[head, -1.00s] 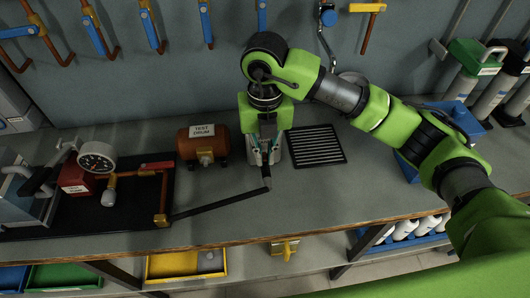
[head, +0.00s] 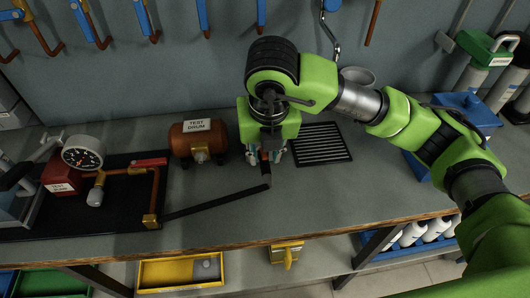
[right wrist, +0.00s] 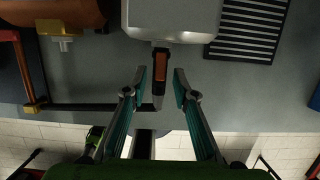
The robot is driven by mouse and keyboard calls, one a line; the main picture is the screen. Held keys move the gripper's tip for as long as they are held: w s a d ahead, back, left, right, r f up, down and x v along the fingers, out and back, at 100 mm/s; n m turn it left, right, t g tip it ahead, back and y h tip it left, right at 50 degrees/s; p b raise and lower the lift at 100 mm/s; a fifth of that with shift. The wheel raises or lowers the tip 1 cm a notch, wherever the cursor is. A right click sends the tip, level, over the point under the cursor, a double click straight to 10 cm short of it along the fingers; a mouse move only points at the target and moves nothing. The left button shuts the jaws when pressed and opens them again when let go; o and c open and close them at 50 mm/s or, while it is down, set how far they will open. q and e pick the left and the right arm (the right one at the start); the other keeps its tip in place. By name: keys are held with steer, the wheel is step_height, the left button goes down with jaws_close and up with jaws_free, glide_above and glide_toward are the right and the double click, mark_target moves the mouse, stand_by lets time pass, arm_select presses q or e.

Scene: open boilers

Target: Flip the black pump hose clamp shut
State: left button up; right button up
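The black hose (head: 215,203) runs right from the test pump stand and bends upward at its end under my right gripper (head: 265,156). In the right wrist view a short black piece with an orange face (right wrist: 160,72) sticks out from a pale grey block (right wrist: 172,18); it looks like the clamp lever, but I cannot be sure. My right gripper (right wrist: 160,85) is open, its two teal-sided fingers on either side of the black end of this piece, with gaps visible. In the head view the gripper body hides most of the block. My left gripper is not in view.
An orange test drum (head: 184,143) stands just left of my gripper. A black slotted grate (head: 320,145) lies to its right. The pump stand with a gauge (head: 83,152) is at left. A blue box (head: 468,112) is at right. The bench front is clear.

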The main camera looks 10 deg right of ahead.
steer(key=shift+r, duration=0.1)
steer(key=v, duration=1.2)
